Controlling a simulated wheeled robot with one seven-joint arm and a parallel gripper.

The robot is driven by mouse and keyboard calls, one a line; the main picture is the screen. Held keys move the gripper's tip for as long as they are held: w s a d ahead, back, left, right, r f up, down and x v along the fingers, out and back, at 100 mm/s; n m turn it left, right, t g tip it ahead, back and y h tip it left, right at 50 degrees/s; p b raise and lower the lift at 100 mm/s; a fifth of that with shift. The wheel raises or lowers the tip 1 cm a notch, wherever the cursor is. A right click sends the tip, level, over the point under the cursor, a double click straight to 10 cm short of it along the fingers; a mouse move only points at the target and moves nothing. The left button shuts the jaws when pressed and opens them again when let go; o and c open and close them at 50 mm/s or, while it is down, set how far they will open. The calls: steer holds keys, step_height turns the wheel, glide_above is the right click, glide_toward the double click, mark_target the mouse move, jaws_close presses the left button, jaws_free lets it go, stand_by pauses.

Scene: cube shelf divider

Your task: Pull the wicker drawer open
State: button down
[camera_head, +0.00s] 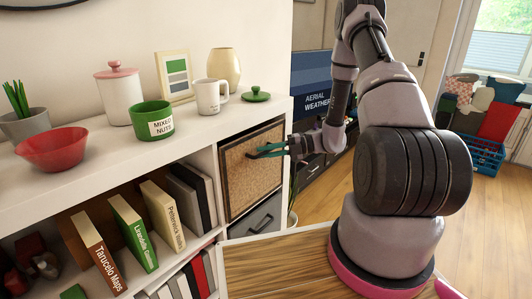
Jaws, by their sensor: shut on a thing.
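The wicker drawer (243,183) is a tan woven front with a dark frame, in the upper right cube of the white shelf. It looks closed or nearly flush with the shelf front. My gripper (262,152) reaches in from the right and is at the upper middle of the drawer front. Its fingers are shut on the drawer's handle, which is mostly hidden by the fingers.
A grey drawer (254,222) sits below. Books (165,215) stand in the cubes to the left. A green cup (153,121), a white mug (211,96) and a green lid (256,95) stand on the shelf top. A wooden surface (285,265) lies in front.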

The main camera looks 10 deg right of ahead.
steer(key=shift+d, duration=0.1)
stand_by(0.3)
steer(key=s+d, duration=0.7)
steer(key=s, duration=0.2)
steer(key=s+d, duration=0.7)
steer(key=s, duration=0.3)
steer(key=shift+s, duration=0.3)
steer(key=c, duration=0.8)
jaws_free()
steer(key=shift+c, duration=0.2)
steer(key=shift+d, duration=0.1)
steer(key=v, duration=1)
steer(key=shift+d, duration=0.35)
